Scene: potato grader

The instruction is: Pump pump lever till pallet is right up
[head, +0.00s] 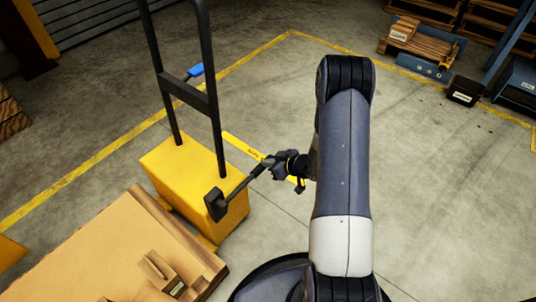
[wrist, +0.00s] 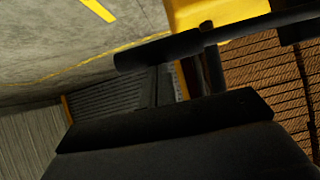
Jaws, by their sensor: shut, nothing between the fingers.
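The yellow pump unit (head: 185,175) with its tall black handle frame (head: 185,90) stands left of centre in the head view. A black lever (head: 237,188) with a blocky dark end slants from in front of the unit up to my gripper (head: 270,163). My gripper is shut at the lever's upper right end; whether it touches the lever is unclear. The wrist view shows a black bar (wrist: 160,50) across the picture, close to my gripper's dark body, with the yellow unit (wrist: 215,12) behind. The pallet (head: 190,238) lies at lower left; its height is hard to judge.
A yellow strip (head: 243,148) runs beside my gripper. A blue item (head: 195,71) lies behind the frame. Stacked pallets (head: 420,45) and a black box (head: 463,91) stand far right. The floor between is clear.

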